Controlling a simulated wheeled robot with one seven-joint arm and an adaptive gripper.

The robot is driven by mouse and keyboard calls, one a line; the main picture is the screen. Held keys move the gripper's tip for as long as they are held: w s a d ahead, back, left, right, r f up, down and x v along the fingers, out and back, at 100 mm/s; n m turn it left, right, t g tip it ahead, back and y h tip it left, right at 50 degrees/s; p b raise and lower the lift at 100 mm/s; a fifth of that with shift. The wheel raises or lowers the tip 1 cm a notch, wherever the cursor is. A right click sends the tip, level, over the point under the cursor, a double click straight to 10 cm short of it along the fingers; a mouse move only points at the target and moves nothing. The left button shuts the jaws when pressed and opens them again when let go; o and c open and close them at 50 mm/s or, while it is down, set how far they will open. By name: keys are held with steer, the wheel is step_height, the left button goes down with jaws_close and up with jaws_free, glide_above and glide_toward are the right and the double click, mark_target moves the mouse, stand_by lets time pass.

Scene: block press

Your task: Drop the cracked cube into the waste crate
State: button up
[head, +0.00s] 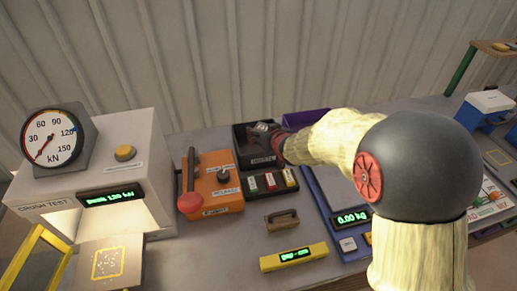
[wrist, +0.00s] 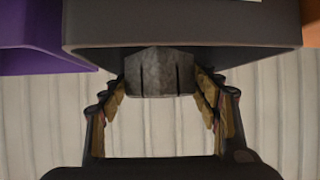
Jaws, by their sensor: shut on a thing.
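A grey cube (wrist: 160,72) with dark lines down its face, the cracked cube, is between the fingers of my gripper (wrist: 162,84) in the wrist view. The gripper is shut on it. The dark open crate (head: 240,140), which looks like the waste crate, stands behind the orange box; its front label is too small to read. In the head view my gripper (head: 263,128) is over this crate. The crate's dark wall (wrist: 270,42) also shows in the wrist view, with the cube overlapping its rim. I cannot tell the cube's height above the crate floor.
A purple bin (head: 305,117) stands right beside the dark crate. The orange lever box (head: 212,180) is in front left, the crush-test press (head: 100,170) farther left. A scale (head: 350,219), a small brown handled block (head: 282,220) and a yellow gauge (head: 294,257) lie nearer.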

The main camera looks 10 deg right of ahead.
steer(key=o, duration=1.3)
steer(key=shift+r, duration=0.1)
steer(key=shift+c, duration=0.2)
steer(key=o, duration=0.4)
steer(key=shift+c, duration=0.2)
steer(key=shift+s, duration=0.1)
steer(key=v, duration=1.1)
steer(key=shift+s, duration=0.35)
steer(key=shift+d+r, duration=0.1)
steer(key=shift+r, duration=0.05)
